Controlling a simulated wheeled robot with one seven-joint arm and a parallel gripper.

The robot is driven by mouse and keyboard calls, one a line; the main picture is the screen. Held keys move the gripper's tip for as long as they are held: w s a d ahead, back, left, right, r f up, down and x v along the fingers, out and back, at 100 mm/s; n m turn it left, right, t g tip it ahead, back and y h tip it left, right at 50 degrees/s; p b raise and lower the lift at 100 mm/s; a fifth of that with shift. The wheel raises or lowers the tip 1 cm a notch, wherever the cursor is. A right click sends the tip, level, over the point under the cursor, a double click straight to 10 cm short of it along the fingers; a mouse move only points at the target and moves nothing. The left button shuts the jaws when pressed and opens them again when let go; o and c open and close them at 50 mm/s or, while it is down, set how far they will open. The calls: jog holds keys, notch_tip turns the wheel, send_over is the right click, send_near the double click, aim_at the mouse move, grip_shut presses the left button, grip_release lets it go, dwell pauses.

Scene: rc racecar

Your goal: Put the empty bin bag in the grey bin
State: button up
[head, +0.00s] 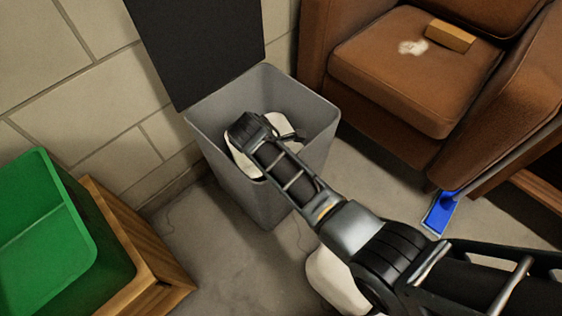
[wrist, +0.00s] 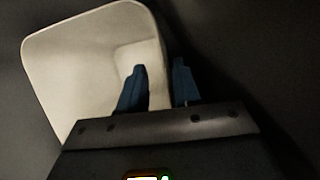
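The grey bin (head: 225,165) stands against the wall, its top open. A white bag (head: 240,161) is inside it, partly hidden by my gripper. My gripper (head: 272,137) is down inside the bin's mouth; its fingertips are hard to make out in the head view. In the wrist view, the white bag (wrist: 85,65) shows as a pale, rounded, open shape. The blue fingers of my gripper (wrist: 160,88) stand a small gap apart. The left finger overlaps the bag and the right finger is at its right edge. Whether they pinch the bag is unclear.
A black panel (head: 200,45) rises behind the bin. A green container (head: 50,240) sits on a wooden box (head: 150,268) at left. A brown armchair (head: 400,70) is at right, with a blue-headed broom (head: 440,213). Another white object (head: 330,280) is partly hidden under my arm.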

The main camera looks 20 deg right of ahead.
jog(key=w+p+v, duration=0.1)
jog(key=p+v, duration=0.4)
jog(key=v, duration=0.7)
jog(key=shift+s+r, duration=0.45)
jog(key=shift+s, duration=0.05)
jog(key=shift+c, duration=0.2)
dwell(0.4)
